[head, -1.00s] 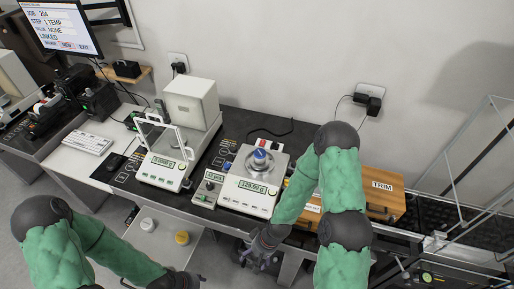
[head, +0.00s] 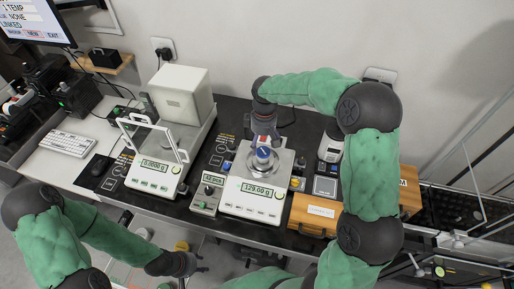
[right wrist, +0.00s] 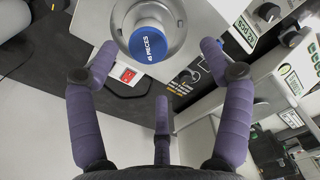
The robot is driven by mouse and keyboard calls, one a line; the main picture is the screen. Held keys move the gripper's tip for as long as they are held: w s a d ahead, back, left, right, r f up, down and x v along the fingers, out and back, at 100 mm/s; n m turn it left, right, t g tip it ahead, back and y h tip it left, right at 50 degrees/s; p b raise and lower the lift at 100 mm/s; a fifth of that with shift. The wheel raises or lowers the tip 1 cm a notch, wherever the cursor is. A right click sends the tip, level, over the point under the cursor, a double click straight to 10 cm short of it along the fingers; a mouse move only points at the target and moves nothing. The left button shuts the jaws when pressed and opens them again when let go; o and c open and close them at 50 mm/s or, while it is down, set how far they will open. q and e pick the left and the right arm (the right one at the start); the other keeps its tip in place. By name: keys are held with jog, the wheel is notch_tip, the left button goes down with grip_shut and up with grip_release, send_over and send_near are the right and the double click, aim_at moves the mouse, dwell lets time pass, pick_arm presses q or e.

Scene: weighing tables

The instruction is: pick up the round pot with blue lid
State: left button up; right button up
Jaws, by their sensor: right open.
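The round pot with the blue lid (head: 264,155) stands upright on the round metal pan of the balance reading 129.00 g (head: 257,190). In the right wrist view its blue lid (right wrist: 148,46) faces me, with white lettering. My right gripper (head: 264,138) is just behind and above the pot in the head view, pointing down at it. In the right wrist view its purple fingers (right wrist: 155,75) are spread wide, empty and apart from the pot, which lies toward the top edge. My left gripper (head: 197,268) hangs low in front of the table, its dark fingers apart and empty.
A second balance with a glass draft shield (head: 155,165) stands left of the pot. A small control box (head: 207,193) is between them. A wooden box (head: 313,213) and a dark-fronted device (head: 328,160) stand on the right. A red switch (right wrist: 126,75) is beside the balance.

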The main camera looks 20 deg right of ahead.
jog(key=shift+w+d+r, duration=0.2)
jog(key=shift+d+r, duration=0.05)
jog(key=shift+r, duration=0.2)
jog(key=shift+w+d+r, duration=0.15)
jog(key=shift+d+r, duration=0.1)
jog(key=shift+r, duration=0.15)
jog(key=b, duration=0.1)
send_over(264, 152)
jog(key=f, duration=0.4)
jog(key=shift+s+a+f, duration=0.15)
jog(key=shift+s+f, duration=0.05)
jog(key=shift+s, duration=0.1)
jog(key=shift+w+d+f+b, duration=0.1)
jog(key=shift+w+f+b, duration=0.1)
jog(key=shift+f, duration=0.8)
jog(key=shift+w+d+f+b, duration=0.1)
jog(key=shift+f+b, duration=0.1)
jog(key=shift+f, duration=0.8)
jog(key=shift+w+d+f+b, duration=0.1)
jog(key=shift+f+b, duration=0.1)
jog(key=shift+f, duration=0.8)
jog(key=shift+a, duration=0.1)
jog(key=c, duration=1.5)
